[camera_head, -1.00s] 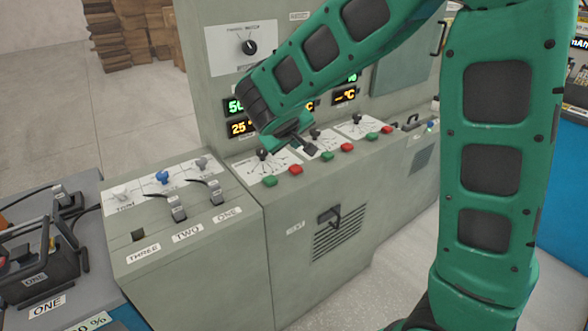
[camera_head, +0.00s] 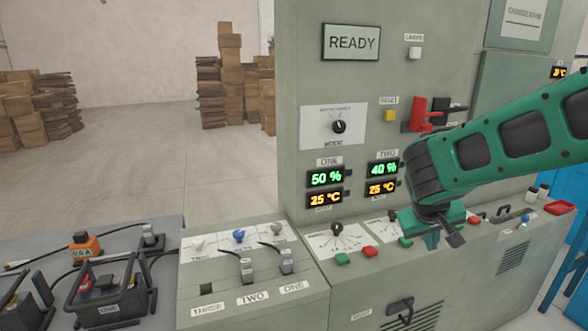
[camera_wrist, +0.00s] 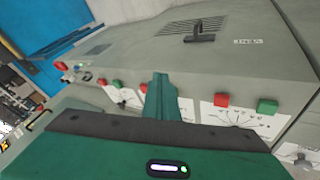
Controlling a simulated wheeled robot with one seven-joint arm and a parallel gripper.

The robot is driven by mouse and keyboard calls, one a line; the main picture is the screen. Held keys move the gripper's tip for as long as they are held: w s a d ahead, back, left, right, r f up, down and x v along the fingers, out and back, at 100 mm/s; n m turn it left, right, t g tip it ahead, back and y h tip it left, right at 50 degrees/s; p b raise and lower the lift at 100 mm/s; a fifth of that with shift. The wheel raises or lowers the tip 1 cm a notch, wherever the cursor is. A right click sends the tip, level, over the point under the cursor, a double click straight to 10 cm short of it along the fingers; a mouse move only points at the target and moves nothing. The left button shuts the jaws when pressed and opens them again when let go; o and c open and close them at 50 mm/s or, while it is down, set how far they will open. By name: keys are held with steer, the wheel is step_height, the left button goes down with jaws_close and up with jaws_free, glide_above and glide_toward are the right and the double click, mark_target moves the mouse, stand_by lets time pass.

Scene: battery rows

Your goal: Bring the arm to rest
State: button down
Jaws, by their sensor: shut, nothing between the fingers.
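My green arm comes in from the right in the head view, and my gripper (camera_head: 437,236) hangs at its end just above the console's sloped panel. The gripper is in front of the dials and coloured buttons there, and it hides part of the panel. In the wrist view, the green gripper (camera_wrist: 160,95) points over the console top between pairs of red and green buttons. Its fingers are together with nothing visible between them. I cannot tell from these views whether it touches the panel.
The grey console (camera_head: 262,318) has sockets marked THREE, TWO and ONE. A READY screen (camera_head: 351,42) and a red lever switch (camera_head: 426,117) are on the upright cabinet. A battery (camera_head: 110,300) stands on the left bench. Open floor lies behind, before stacked cardboard (camera_head: 230,80).

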steer(key=s+d+m+g+y, duration=0.15)
steer(key=s+d, duration=0.25)
steer(key=s, duration=0.4)
steer(key=s+d+m+g, duration=0.2)
steer(key=s+d, duration=0.2)
steer(key=s, duration=0.3)
steer(key=s+a+m+g+y, duration=0.1)
steer(key=s+a+m+y, duration=0.1)
steer(key=s, duration=1.2)
steer(key=shift+f+y, duration=0.35)
steer(key=shift+y, duration=0.3)
steer(key=shift+m, duration=0.25)
steer(key=shift+w+f, duration=0.25)
steer(key=shift+w, duration=0.3)
